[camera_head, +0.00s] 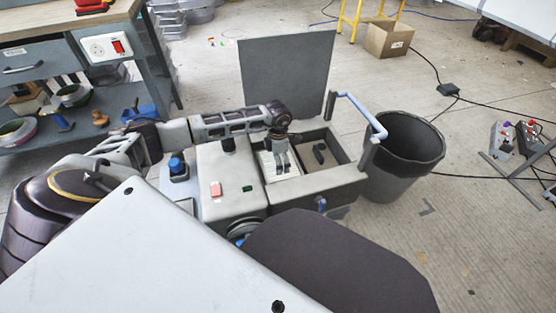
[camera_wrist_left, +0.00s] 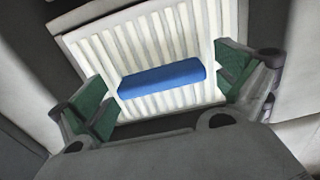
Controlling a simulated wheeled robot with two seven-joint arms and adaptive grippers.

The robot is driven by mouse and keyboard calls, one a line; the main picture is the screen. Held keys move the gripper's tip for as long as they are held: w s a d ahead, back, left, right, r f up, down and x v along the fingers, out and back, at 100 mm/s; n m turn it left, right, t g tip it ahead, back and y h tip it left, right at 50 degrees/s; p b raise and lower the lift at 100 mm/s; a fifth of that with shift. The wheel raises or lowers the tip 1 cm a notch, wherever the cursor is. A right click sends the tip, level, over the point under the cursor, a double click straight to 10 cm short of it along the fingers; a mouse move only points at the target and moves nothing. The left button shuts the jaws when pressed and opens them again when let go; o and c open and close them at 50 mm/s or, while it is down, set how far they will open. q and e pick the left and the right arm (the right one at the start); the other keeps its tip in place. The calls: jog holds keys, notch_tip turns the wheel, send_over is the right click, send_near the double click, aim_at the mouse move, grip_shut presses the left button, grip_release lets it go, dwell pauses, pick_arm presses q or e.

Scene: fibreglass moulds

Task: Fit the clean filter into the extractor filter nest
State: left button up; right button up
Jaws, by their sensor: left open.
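The grey extractor box (camera_head: 228,190) stands with its lid (camera_head: 288,75) raised. A white pleated filter (camera_head: 294,167) lies in its left open compartment, the one nearer the control panel. The filter fills the middle of the left wrist view (camera_wrist_left: 170,28), with a blue grip bar (camera_wrist_left: 162,77) across its pleats. My left gripper (camera_head: 281,170) points down over the filter. Its green-padded fingers (camera_wrist_left: 166,88) are spread, one at each end of the blue bar, with gaps between. I cannot tell how deep the filter sits. My right gripper is not in view.
The right compartment (camera_head: 336,140) holds a small dark object. A dark bin (camera_head: 402,165) stands right of the box, behind a blue pipe handle (camera_head: 362,113). A workbench (camera_head: 60,30) with shelves stands at left. A cardboard box (camera_head: 388,40) and cables lie on the floor behind.

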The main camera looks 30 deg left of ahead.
pick_arm(q)
jog(key=shift+r, duration=0.2)
jog(key=shift+r+p, duration=0.55)
jog(key=shift+r, duration=0.4)
notch_tip(320, 180, up, 10)
jog(key=p, duration=0.3)
jog(key=shift+p, duration=0.35)
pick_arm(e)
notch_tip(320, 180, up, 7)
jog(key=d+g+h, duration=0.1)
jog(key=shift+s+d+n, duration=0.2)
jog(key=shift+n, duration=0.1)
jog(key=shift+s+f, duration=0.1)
